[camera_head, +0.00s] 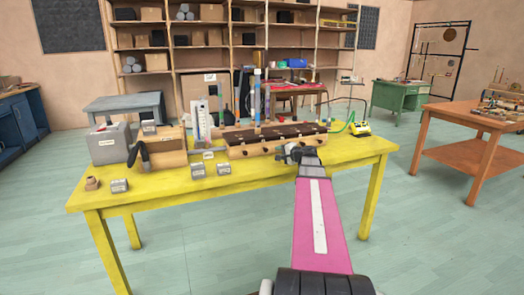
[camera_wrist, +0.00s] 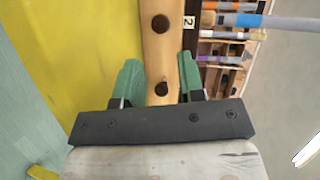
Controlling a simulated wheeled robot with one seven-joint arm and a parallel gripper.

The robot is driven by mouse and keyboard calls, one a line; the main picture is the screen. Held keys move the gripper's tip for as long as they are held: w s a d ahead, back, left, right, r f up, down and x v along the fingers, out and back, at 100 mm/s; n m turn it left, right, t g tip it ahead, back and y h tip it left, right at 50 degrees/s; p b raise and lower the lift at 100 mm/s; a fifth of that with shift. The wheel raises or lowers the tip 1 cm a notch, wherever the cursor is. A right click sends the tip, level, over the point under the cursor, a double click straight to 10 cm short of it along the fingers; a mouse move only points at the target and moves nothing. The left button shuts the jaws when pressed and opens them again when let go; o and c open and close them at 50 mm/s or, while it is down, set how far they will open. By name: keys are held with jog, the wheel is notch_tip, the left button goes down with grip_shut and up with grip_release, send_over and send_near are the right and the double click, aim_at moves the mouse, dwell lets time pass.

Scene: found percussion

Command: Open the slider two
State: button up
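A long wooden box (camera_head: 262,146) with a dark top and round dark knobs along its front stands on the yellow table. In the wrist view its wooden front strip (camera_wrist: 156,50) runs up the picture with two dark knobs, an upper one (camera_wrist: 160,24) and a lower one (camera_wrist: 161,89). A white label reading "2" (camera_wrist: 188,21) sits beside the upper knob. My gripper (camera_head: 284,152) is at the box's front, towards its right part. In the wrist view its green fingers (camera_wrist: 158,68) are apart, one each side of the strip near the lower knob. Whether they touch is unclear.
Upright coloured tubes (camera_head: 257,95) stand behind the box. A wooden crate (camera_head: 165,150), a grey box (camera_head: 108,143) and small grey blocks (camera_head: 119,186) are to the left. The table's front right (camera_head: 345,155) is clear.

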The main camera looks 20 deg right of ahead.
aim_at(267, 150)
jog(key=x, duration=1)
jog(key=shift+w+a, duration=0.15)
jog(key=shift+w, duration=0.1)
